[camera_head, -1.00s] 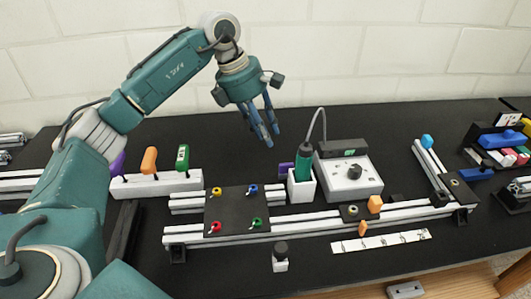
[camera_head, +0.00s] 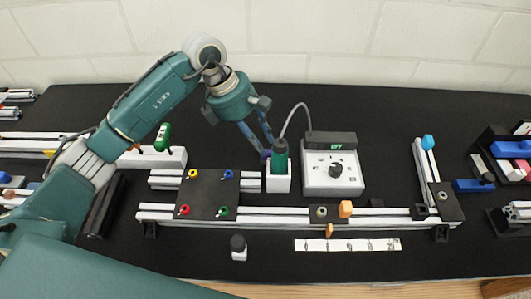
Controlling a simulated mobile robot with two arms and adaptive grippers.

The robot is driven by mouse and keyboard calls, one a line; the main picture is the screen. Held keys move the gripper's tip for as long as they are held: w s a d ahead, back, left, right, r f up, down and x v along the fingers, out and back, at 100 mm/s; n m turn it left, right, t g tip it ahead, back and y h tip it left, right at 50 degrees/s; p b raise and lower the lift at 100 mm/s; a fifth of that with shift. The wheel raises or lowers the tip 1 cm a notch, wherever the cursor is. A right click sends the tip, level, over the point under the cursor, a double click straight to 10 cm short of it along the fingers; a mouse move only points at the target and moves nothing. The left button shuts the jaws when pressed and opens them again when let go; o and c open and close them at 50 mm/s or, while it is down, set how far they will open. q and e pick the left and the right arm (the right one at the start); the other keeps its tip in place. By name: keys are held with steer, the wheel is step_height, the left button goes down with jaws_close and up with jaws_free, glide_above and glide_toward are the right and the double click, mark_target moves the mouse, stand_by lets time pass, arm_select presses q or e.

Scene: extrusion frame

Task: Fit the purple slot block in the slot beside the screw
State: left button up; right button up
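The purple slot block (camera_head: 265,155) shows as a small dark purple patch left of the green-handled tool, at the back end of the short rail. Most of it is hidden by the fingers and the white holder. My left gripper (camera_head: 266,146) points down with its two blue fingers apart and their tips right at the block. I cannot tell whether they touch it. A screw head (camera_head: 321,211) sits on a small dark plate on the long front rail (camera_head: 285,219), beside an orange block (camera_head: 346,209). My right gripper is not in view.
A white holder (camera_head: 278,184) with the green tool (camera_head: 280,155) stands close to the fingers. A grey box with a knob (camera_head: 333,181) is to its right. A black plate with coloured knobs (camera_head: 207,195) lies left. A labelled white strip (camera_head: 347,245) lies in front.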

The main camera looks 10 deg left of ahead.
arm_select(q)
steer(key=shift+d+f, duration=0.2)
steer(key=shift+f, duration=0.1)
steer(key=p+x, duration=0.1)
steer(key=x, duration=0.1)
steer(key=p+x, duration=0.1)
steer(key=x, duration=0.2)
steer(key=shift+w+a+f+p, duration=0.15)
steer(key=shift+a+p, duration=0.1)
steer(key=shift+p, duration=0.15)
steer(key=shift+d+f, duration=0.1)
steer(key=shift+f, duration=0.05)
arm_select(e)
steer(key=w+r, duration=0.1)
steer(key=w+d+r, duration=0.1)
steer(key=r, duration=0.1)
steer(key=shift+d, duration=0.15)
arm_select(q)
jaws_close()
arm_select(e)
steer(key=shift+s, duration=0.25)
